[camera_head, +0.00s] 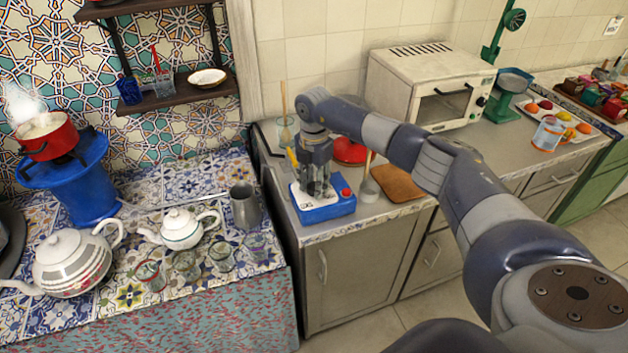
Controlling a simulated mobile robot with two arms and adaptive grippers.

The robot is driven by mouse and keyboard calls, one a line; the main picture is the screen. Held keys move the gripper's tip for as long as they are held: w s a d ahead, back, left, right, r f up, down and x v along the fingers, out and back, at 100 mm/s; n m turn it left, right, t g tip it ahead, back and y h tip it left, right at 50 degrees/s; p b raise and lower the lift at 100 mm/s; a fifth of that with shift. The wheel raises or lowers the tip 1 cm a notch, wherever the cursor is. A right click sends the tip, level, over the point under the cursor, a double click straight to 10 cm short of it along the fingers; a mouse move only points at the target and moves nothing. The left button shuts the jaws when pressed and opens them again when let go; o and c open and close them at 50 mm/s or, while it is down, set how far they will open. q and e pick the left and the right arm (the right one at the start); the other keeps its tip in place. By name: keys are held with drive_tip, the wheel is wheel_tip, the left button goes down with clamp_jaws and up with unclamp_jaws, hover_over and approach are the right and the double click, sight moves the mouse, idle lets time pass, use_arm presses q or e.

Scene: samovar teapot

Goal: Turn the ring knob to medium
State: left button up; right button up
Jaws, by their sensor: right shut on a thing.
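A low blue box (330,211) with a white top and a red button (346,192) sits near the left front corner of the grey counter. My right gripper (317,190) points down onto its white top. The fingers are close together, shut on what seems to be the ring knob, which they hide. I cannot read its setting. At the far left, a red pot (47,140) with steam above it stands on a blue burner (90,185). My left gripper is not in view.
A white toaster oven (430,85) stands behind. Teapots (180,228), several glasses and a grey jug (245,207) crowd the tiled surface at left.

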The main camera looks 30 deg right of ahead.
drive_tip(key=shift+m, duration=0.5)
drive_tip(key=o, duration=1.1)
wheel_tip(320, 180, up, 12)
